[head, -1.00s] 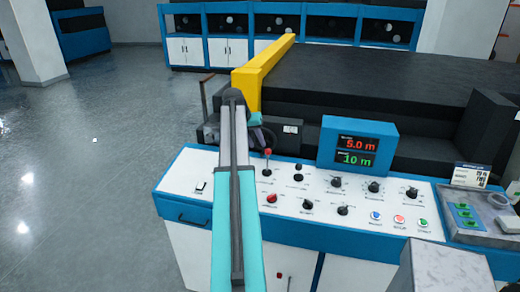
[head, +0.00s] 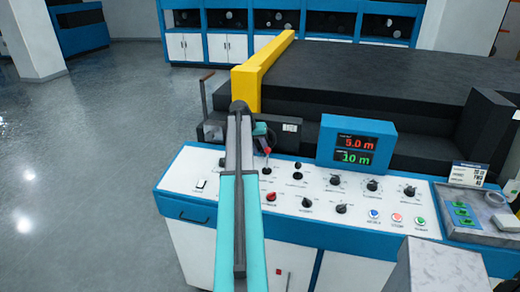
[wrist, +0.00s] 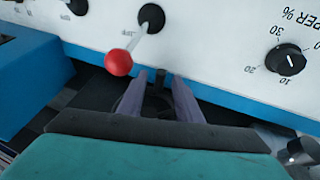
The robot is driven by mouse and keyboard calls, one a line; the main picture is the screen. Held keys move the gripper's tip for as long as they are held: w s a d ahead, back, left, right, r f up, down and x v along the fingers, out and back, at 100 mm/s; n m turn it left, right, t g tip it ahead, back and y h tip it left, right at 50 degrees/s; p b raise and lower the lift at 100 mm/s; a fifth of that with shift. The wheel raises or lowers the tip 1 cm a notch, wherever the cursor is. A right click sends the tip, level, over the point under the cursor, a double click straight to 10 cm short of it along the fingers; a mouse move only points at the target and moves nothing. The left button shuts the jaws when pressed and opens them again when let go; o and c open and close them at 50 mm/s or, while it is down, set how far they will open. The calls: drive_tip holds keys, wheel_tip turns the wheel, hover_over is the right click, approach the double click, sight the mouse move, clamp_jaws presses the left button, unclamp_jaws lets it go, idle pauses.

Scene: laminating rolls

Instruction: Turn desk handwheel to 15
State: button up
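The white-topped control desk (head: 210,170) has a blue display box (head: 332,152) reading 5.0 m in red and 10 m in green.
A red-ball lever (wrist: 118,62) stands close beside my fingers. A black knob (wrist: 289,60) marked in percent is at the wrist view's right. More knobs and coloured buttons (head: 398,218) cover the desk. A yellow-ended dark machine (head: 370,85) stands behind. Open floor lies left.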

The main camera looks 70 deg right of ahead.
clamp_jaws()
drive_tip(key=shift+b, duration=0.5)
drive_tip(key=shift+o, duration=0.3)
unclamp_jaws()
drive_tip(key=shift+t, duration=0.3)
drive_tip(key=shift+r, duration=0.1)
drive_tip(key=b+v, duration=0.4)
drive_tip(key=v, duration=0.9)
drive_tip(key=shift+a+r, duration=0.15)
drive_tip(key=shift+r, duration=0.15)
drive_tip(key=shift+w, duration=0.15)
